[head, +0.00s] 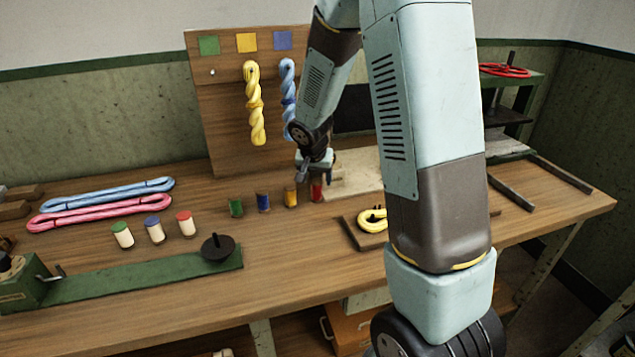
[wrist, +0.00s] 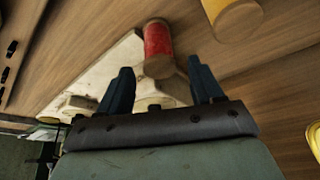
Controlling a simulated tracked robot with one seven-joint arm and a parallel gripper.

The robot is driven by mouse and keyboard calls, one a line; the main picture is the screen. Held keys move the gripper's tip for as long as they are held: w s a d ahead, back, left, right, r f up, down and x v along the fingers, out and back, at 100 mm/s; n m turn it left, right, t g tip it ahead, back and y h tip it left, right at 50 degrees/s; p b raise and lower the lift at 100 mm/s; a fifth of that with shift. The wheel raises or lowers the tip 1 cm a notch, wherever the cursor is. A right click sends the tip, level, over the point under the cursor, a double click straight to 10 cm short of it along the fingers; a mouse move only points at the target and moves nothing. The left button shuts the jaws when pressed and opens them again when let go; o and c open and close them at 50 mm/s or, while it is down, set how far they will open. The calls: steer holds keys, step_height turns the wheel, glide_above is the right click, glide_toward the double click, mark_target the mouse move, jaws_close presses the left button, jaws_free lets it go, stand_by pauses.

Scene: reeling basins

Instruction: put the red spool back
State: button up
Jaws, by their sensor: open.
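The red spool (head: 316,191) stands upright at the right end of a row of spools on the bench, beside a pale board. In the wrist view the red spool (wrist: 158,42) shows just ahead of and between my two fingers, with gaps on both sides. My gripper (head: 315,176) is low over the red spool in the head view and partly covers its top. In the wrist view my gripper (wrist: 161,75) is open, with nothing held. I cannot tell how far the fingertips are from the spool.
A yellow spool (head: 290,198) stands close to the left of the red one, then a blue spool (head: 263,203) and a green spool (head: 235,207). The pale board (head: 354,172) lies to the right. Three capped white spools (head: 155,231) stand front left.

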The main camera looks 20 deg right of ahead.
steer(key=s+r+n, duration=0.2)
steer(key=s+r, duration=1.4)
steer(key=r, duration=0.5)
steer(key=s+r+n+y, duration=0.1)
steer(key=s, duration=0.6)
steer(key=s+r+n+t+y, duration=0.1)
steer(key=s+r+n, duration=0.1)
steer(key=s, duration=0.5)
steer(key=shift+s+d+r+n+t, duration=0.15)
steer(key=shift+s+r+n+t, duration=0.15)
steer(key=shift+s, duration=0.1)
